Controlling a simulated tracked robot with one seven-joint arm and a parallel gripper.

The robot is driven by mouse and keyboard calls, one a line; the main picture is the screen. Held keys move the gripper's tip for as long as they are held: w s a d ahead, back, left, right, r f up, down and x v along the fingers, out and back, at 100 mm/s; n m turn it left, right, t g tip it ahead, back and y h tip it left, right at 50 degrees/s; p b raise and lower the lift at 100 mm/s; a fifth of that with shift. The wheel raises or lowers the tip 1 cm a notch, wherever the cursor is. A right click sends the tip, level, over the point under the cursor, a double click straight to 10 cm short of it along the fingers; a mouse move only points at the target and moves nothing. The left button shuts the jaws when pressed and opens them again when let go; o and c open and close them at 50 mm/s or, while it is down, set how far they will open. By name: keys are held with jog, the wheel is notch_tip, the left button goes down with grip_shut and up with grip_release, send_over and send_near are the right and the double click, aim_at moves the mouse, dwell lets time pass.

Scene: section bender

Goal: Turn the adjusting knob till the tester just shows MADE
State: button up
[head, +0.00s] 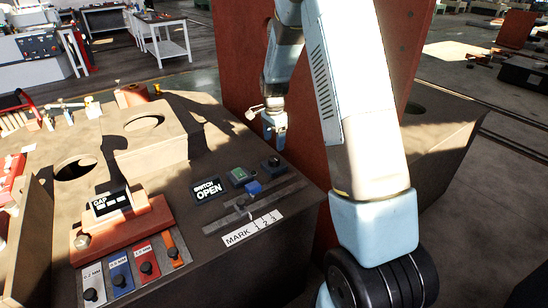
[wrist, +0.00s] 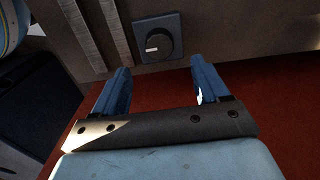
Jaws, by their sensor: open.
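The adjusting knob is a round black knob (head: 273,161) on a dark square plate, at the back right of the bench panel. The wrist view shows the knob (wrist: 158,46) with a short white mark pointing left. My gripper (head: 275,140) is just behind and above the knob in the head view. In the wrist view, my gripper's two blue fingers (wrist: 162,72) are apart and empty. The knob lies beyond the fingertips, roughly between them, with a visible gap. The tester display (head: 208,190) reads "SWITCH OPEN".
A green-lit box (head: 240,175) and a blue block (head: 252,188) on a slotted rail lie close to the knob. A MARK 1 2 3 label (head: 252,228) sits in front. A GAP display (head: 111,203) stands at left. A tall red plate (head: 240,75) rises behind my arm.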

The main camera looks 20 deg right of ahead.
aim_at(274, 158)
notch_tip(274, 158, down, 8)
jog(key=shift+f, duration=0.2)
dwell(0.3)
jog(key=c, duration=1)
